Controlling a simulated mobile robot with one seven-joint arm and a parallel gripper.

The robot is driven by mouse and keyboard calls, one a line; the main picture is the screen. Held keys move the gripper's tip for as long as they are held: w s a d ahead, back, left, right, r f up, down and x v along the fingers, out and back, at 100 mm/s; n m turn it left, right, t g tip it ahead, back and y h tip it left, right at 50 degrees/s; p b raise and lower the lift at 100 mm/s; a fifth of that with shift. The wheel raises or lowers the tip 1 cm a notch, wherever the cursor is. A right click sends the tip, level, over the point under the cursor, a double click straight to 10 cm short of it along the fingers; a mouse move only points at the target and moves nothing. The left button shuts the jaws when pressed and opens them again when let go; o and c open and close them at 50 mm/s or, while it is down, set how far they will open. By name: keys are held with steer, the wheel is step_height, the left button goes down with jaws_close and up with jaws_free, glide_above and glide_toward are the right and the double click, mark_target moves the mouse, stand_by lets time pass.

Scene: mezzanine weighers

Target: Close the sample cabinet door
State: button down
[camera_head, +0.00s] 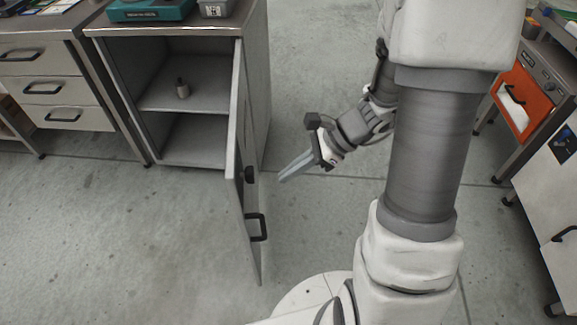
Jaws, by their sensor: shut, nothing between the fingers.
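The sample cabinet (262,80) stands at the upper left with its inside and a shelf showing. Its grey door (237,165) is swung wide open toward me and is seen nearly edge-on.
A teal case (150,10) and a grey box (215,8) sit on the cabinet top. A drawer unit (48,88) stands to the left. An orange-fronted unit (520,98) and a white cabinet (555,200) are at the right. The floor in front of the cabinet is clear.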

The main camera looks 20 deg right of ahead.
mark_target(240, 194)
steer(key=a+f+b, duration=0.1)
steer(key=a, duration=0.1)
steer(key=w+a+f, duration=0.1)
steer(key=a+f, duration=0.1)
steer(key=a, duration=0.1)
steer(key=a+f+b, duration=0.1)
steer(key=a, duration=0.1)
steer(key=shift+w+a+f+b, duration=0.15)
steer(key=shift+a+f+b, duration=0.15)
steer(key=shift+b, duration=0.05)
steer(key=shift+w+a+r, duration=0.1)
steer(key=shift+a, duration=0.3)
steer(key=shift+a, duration=0.1)
